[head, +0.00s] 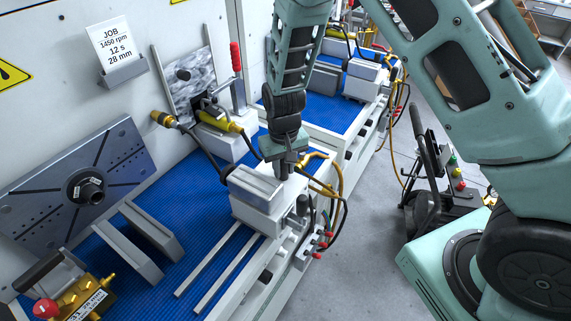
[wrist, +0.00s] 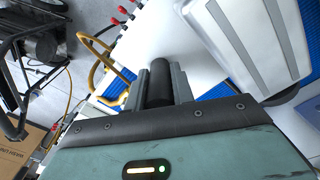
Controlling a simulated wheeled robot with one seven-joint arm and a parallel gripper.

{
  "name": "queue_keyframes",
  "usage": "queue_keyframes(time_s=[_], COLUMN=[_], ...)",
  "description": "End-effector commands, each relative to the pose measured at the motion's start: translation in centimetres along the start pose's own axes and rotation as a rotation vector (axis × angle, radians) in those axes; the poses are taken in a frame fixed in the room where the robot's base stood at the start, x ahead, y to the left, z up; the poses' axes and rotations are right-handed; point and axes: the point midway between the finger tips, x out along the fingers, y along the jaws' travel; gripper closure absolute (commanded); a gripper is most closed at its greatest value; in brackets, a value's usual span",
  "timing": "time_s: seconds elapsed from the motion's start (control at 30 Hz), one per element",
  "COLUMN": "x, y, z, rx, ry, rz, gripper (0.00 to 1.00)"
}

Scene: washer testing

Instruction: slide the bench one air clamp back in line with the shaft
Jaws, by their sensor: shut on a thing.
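The bench one air clamp (head: 262,203), a white block with a grey ribbed top, sits on two pale rails at the front edge of the near blue bench. My gripper (head: 283,172) reaches down onto its right side from above. In the wrist view, the gripper (wrist: 162,82) is shut on a black round post (wrist: 159,80) that rises from the clamp's white body (wrist: 172,42). The shaft hub (head: 87,191), dark and round, stands out of the tilted grey plate (head: 125,150) at the left. The post's lower end is hidden in the head view.
The rails (head: 222,262) run bare to the lower left. Two grey bars (head: 150,228) lie on the blue mat. A gold valve unit with a red knob (head: 42,309) is at lower left. Yellow and black hoses (head: 338,185) hang beside the clamp. A second bench (head: 310,110) stands behind.

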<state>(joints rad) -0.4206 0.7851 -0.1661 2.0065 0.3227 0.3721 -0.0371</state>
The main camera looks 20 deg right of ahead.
Motion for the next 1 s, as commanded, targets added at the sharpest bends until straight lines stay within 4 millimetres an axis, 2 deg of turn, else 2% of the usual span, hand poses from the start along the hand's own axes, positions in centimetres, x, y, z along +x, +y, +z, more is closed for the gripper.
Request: queue_keyframes(time_s=[0.17, 0.5, 0.7, 0.83, 1.0], x=[-0.1, -0.2, -0.2, -0.2, -0.1], y=[-3.5, -12.2, -16.4, -18.4, -19.9], z=[2.3, 8.3, 11.1, 12.4, 13.4], rx=[-0.012, -0.014, -0.012, -0.009, -0.005], ry=[-0.005, -0.007, -0.004, -0.005, -0.004], rz=[-0.002, -0.001, -0.002, -0.001, -0.001], gripper=[1.00, 1.00, 1.00, 1.00, 1.00])
